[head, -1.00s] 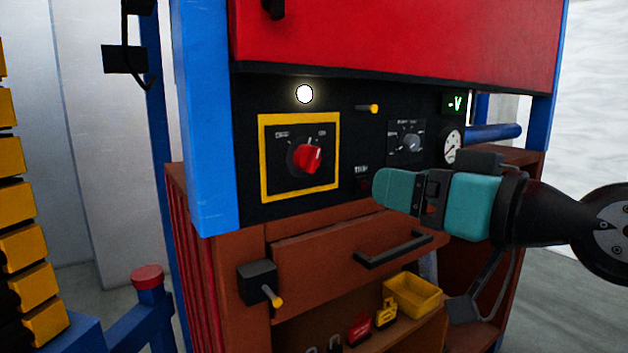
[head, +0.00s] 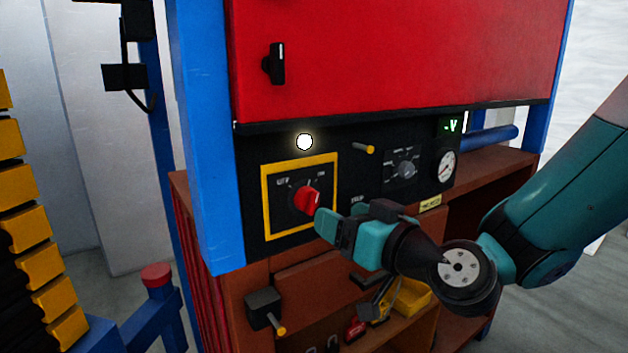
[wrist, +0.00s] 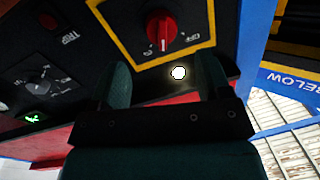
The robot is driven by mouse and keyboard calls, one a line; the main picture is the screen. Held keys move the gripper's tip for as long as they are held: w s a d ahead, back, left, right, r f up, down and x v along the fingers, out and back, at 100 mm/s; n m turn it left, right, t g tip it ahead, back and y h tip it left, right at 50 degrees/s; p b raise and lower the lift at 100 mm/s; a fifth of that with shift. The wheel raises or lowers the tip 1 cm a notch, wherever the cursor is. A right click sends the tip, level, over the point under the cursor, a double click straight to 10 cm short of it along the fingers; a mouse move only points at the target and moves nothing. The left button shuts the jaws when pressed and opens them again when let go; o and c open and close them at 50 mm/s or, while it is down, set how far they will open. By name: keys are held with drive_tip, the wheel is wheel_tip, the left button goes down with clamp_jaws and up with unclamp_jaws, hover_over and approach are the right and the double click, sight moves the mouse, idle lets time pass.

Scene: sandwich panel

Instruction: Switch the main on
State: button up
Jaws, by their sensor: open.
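The main switch is a red rotary knob (head: 307,200) on a black plate inside a yellow frame (head: 267,210). The knob also shows in the wrist view (wrist: 161,28), where an OFF label is readable to its right. A white mark on the knob points up and slightly right in the head view; its exact setting is hard to read. My gripper (head: 335,226) is just right of and below the knob, fingers pointing at the panel. In the wrist view my gripper (wrist: 163,78) is open and empty, with the knob beyond its fingertips, apart from them.
A lit white lamp (head: 304,142) is above the frame. To the right are a yellow-tipped lever (head: 364,149), a grey selector (head: 405,170) and a gauge (head: 446,166). A black box with a yellow-tipped lever (head: 264,308) projects below. A blue post (head: 210,150) stands at left.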

sight(316, 205)
drive_tip(key=p+x, duration=0.2)
drive_tip(key=x, duration=0.1)
drive_tip(key=p+x, duration=0.2)
drive_tip(key=x, duration=0.1)
drive_tip(key=shift+a+r, duration=0.1)
drive_tip(key=shift+r, duration=0.15)
drive_tip(key=shift+w+a+f+p, duration=0.2)
drive_tip(key=shift+w+a+p, duration=0.25)
drive_tip(key=shift+w, duration=0.1)
